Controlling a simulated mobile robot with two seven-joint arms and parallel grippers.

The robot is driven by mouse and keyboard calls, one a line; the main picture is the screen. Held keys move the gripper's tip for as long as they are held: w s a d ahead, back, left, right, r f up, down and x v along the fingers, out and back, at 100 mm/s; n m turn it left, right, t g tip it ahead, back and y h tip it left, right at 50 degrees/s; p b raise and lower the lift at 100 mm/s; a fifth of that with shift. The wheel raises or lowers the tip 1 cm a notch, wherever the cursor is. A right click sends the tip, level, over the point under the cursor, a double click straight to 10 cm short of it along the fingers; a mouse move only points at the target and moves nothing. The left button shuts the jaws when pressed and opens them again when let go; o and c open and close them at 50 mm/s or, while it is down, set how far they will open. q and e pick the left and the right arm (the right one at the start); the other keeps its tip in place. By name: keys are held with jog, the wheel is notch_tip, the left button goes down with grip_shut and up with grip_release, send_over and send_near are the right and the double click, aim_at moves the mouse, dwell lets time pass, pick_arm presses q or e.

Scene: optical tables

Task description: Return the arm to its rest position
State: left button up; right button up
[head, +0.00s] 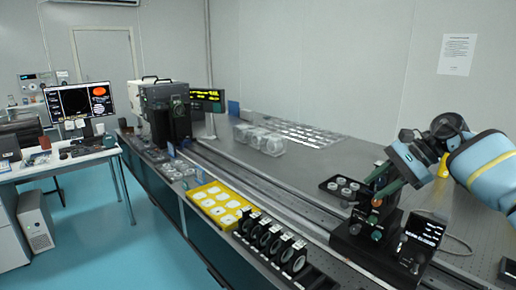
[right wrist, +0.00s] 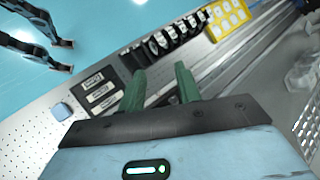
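My right arm comes in from the right in the head view. Its gripper (head: 379,182) has green fingers and hangs over the black mount block on the optical table (head: 325,165). In the right wrist view the two green fingers (right wrist: 161,86) stand apart with nothing between them. Whether the fingertips touch anything below is hard to tell. My left gripper is not seen in the head view.
A black block with knobs (head: 375,238) and a dark tray of round parts (head: 343,187) lie near the gripper. A row of black ring mounts (head: 270,240) and a yellow tray (head: 217,203) line the front edge. Dark leg-like parts (right wrist: 40,48) show over the blue floor.

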jog(key=s+a+f+m+t+y, duration=0.1)
jog(key=a+f+m+t+y, duration=0.4)
jog(key=a, duration=0.6)
jog(key=s+a+f+m+t+y, duration=0.1)
jog(key=a+f+m+t+y, duration=0.15)
jog(key=a+f+m, duration=0.65)
jog(key=s+d+f+m+t+h, duration=0.1)
jog(key=s+d+f+m+h, duration=0.4)
jog(key=s+f+m+h, duration=0.85)
jog(key=s+d+f+m+t+h, duration=0.15)
jog(key=s+d+f+m, duration=0.5)
jog(key=m, duration=1.35)
jog(key=s+f+m+g, duration=0.1)
jog(key=s+m+g, duration=0.25)
jog(key=s, duration=0.75)
jog(key=s+d+f+m+g, duration=0.1)
jog(key=s+m+g, duration=0.25)
jog(key=s, duration=0.65)
jog(key=s+f+m+g, duration=0.2)
jog(key=s+m+g, duration=0.15)
jog(key=s, duration=0.75)
jog(key=w+a+f+n+t+y+p, duration=0.1)
jog(key=w+a+f+t, duration=0.1)
jog(key=w+f+t, duration=0.5)
jog(key=shift+a+f, duration=0.35)
jog(key=shift+f, duration=0.2)
